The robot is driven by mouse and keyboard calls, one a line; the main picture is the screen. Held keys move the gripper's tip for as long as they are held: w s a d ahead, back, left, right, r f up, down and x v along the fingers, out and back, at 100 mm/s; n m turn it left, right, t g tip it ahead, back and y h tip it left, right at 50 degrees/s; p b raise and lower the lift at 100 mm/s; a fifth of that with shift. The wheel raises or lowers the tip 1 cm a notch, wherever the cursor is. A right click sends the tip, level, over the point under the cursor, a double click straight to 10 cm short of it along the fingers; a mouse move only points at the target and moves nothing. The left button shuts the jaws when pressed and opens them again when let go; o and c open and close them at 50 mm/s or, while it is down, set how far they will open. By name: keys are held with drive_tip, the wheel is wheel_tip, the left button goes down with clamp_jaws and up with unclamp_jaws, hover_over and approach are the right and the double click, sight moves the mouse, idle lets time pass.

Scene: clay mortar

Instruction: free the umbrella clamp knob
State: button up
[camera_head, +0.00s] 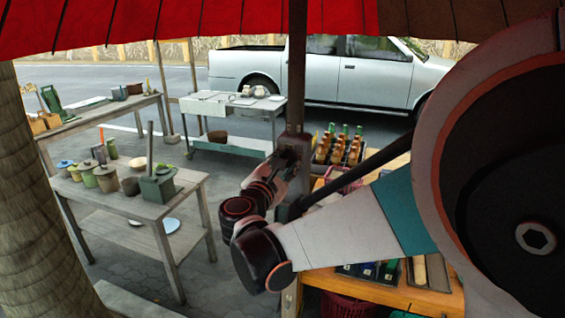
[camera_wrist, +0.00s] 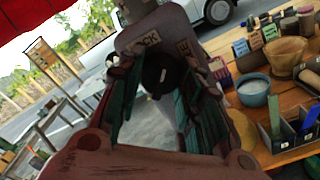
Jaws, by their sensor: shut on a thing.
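The umbrella pole (camera_head: 297,60) rises in the middle of the head view under a red canopy (camera_head: 200,22). A metal clamp (camera_wrist: 150,38) on it, with partly readable lettering like "LOCK", shows in the wrist view. The dark round clamp knob (camera_wrist: 160,76) sits at its centre. My gripper (camera_wrist: 160,82) has a green-padded finger on either side of the knob and is shut on it. In the head view my gripper (camera_head: 284,162) reaches the pole at clamp height, and hides the knob there.
A wooden stall table (camera_head: 435,303) with a bottle crate (camera_head: 340,150) is right of the pole. Bowls, one blue (camera_wrist: 253,90), and jars stand on the table in the wrist view. A grey table (camera_head: 145,205) with pots is at left. A pickup (camera_head: 375,75) is parked behind.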

drive_tip(key=m+b, duration=0.1)
drive_tip(key=m, duration=0.8)
drive_tip(key=shift+m, duration=0.4)
idle(0.4)
drive_tip(key=o, duration=1.1)
